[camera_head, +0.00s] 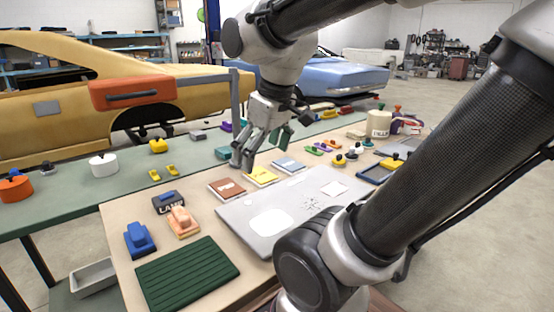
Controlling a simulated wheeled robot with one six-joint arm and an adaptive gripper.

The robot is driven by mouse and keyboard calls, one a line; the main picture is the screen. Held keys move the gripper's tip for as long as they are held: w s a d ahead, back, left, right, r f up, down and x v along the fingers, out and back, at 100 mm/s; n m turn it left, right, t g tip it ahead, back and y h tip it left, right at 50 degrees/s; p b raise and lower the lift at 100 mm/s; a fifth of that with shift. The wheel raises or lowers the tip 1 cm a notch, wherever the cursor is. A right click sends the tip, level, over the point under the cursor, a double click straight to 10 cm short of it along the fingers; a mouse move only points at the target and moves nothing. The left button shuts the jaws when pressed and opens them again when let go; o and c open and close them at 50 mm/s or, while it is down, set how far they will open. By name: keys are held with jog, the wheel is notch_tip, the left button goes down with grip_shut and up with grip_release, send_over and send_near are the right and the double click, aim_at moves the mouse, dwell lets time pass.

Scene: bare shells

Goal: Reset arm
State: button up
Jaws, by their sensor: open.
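My arm reaches in from the upper right and bends down over the table. My gripper (262,150) points down above the far edge of the wooden table, near where it meets the green bench. Its fingers are apart, and I see nothing between them. A yellow card (262,176), a brown-red card (227,188) and a blue card (288,164) lie on the table just below and in front of it. The gripper looks a little above them; I cannot tell the exact gap.
A grey panel (262,238) covers the table's middle. A green ribbed mat (188,273), a blue block (140,238) and an orange item (183,221) sit at the left. An orange drawer-like box (132,92) on a grey arm stands behind. Small objects crowd the right.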

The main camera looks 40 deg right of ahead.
jog(key=s+m, duration=0.2)
jog(key=s+d, duration=0.1)
jog(key=s, duration=0.1)
jog(key=shift+d+f+m+t, duration=0.1)
jog(key=shift+f+m+t, duration=0.2)
jog(key=shift+f+m, duration=0.1)
jog(key=shift+o, duration=0.4)
jog(key=shift+r, duration=0.1)
dwell(0.4)
